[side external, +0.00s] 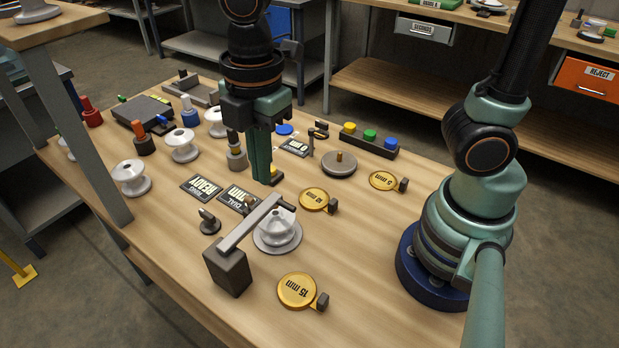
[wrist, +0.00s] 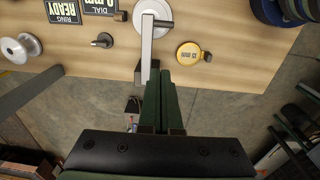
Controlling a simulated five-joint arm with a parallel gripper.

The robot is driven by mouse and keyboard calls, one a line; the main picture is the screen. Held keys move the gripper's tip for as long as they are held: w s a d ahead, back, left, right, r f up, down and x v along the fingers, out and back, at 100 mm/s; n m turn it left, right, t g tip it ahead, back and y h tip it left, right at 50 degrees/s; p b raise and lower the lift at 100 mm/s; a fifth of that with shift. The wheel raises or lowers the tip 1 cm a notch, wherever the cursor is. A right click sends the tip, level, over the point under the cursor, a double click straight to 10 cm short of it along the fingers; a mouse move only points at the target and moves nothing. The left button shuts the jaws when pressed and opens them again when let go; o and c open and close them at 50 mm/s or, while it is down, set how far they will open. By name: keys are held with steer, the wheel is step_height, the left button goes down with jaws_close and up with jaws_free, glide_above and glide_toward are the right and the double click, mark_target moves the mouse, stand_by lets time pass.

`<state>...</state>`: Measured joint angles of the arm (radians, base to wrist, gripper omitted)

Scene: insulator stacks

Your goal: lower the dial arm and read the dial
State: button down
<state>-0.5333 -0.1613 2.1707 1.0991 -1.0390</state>
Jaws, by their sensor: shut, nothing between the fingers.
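The dial arm (side external: 250,222) is a pale grey bar on a dark block (side external: 228,270) near the table's front edge. Its far end reaches over a white insulator (side external: 278,240) on a round plate; I cannot tell whether it touches. A black plate marked DIAL with a mm figure (side external: 240,198) lies behind it, the figure hard to read. My gripper (side external: 262,182) is shut and empty, pointing down, and appears behind the bar in the side view. In the wrist view the fingertips (wrist: 161,74) appear beside the near end of the dial arm (wrist: 147,45).
A RING READY plate (side external: 201,188) and a small dark knob (side external: 209,222) lie left of the arm. Gold discs marked 15 mm (side external: 297,291) and 5 mm (side external: 383,181) lie right. White spools (side external: 131,178) and a button strip (side external: 369,140) stand farther back.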

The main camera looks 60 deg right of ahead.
steer(key=shift+d+f, duration=1.75)
steer(key=shift+f, duration=0.25)
steer(key=shift+d+f, duration=1.75)
steer(key=shift+f, duration=0.2)
steer(key=shift+r, duration=0.1)
